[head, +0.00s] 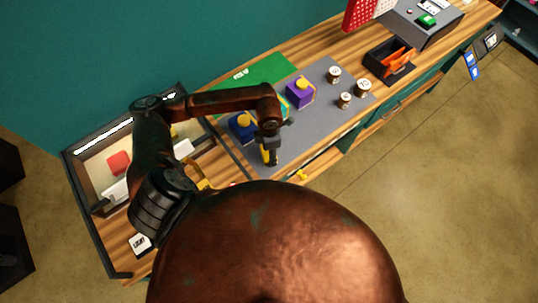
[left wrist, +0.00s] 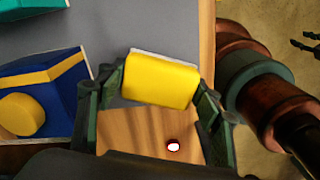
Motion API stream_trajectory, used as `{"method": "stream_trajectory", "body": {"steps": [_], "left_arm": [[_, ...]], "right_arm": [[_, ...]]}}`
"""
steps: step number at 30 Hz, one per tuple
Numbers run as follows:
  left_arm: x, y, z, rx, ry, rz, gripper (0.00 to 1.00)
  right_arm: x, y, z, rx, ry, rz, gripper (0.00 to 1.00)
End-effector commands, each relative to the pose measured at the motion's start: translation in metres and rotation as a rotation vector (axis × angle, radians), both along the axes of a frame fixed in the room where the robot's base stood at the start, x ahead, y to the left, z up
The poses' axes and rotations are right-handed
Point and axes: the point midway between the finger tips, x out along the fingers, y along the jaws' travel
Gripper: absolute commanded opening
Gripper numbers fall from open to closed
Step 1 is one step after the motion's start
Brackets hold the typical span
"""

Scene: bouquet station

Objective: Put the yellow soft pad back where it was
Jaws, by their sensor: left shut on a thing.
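The yellow soft pad (left wrist: 160,80) is a rounded block with a pale edge along its far side. My left gripper (left wrist: 153,98) is shut on it, with a dark green finger at each side. In the head view the pad (head: 265,154) shows as a small yellow strip at my left gripper (head: 268,155), over the front part of the grey mat. How far the pad is above the surface I cannot tell. Dark prongs at the right edge of the left wrist view may be my right gripper, but this is unclear.
A blue box with a yellow knob (head: 240,128) stands left of the gripper. A purple box (head: 300,93) and several small tins (head: 344,100) stand on the grey mat (head: 322,118). A framed tray (head: 85,170) is at left, a black bin with orange contents (head: 390,62) at right.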

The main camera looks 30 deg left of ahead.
Motion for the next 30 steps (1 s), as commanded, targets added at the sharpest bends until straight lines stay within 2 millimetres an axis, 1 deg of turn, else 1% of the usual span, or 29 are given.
{"method": "stream_trajectory", "body": {"steps": [4, 9, 11, 17, 21, 22, 28, 30], "left_arm": [[-0.001, 0.000, -0.013, 0.000, 0.003, -0.001, 0.41], [-0.001, -0.001, -0.035, -0.001, 0.002, -0.001, 0.41], [-0.001, 0.000, -0.038, 0.000, 0.000, -0.002, 0.41], [0.000, 0.000, -0.039, 0.001, -0.001, -0.002, 0.41], [0.000, 0.000, -0.043, 0.001, -0.001, -0.003, 0.41], [0.000, 0.000, -0.042, 0.001, -0.001, -0.003, 0.62], [0.000, 0.000, -0.041, 0.001, -0.001, -0.002, 0.76], [0.000, 0.000, -0.041, 0.001, -0.001, -0.002, 0.78]], "right_arm": [[0.004, 0.002, 0.004, 0.001, -0.004, 0.000, 0.40], [0.006, 0.003, 0.008, 0.003, -0.007, 0.001, 0.40], [0.006, 0.003, 0.009, 0.003, -0.008, 0.001, 0.40], [0.006, 0.003, 0.008, 0.004, -0.008, 0.002, 0.40], [0.006, 0.003, 0.003, 0.004, -0.009, 0.002, 0.40], [0.006, 0.003, 0.004, 0.004, -0.009, 0.002, 0.40], [0.007, 0.003, 0.005, 0.004, -0.009, 0.002, 0.40], [0.007, 0.003, 0.005, 0.004, -0.009, 0.002, 0.40]]}}
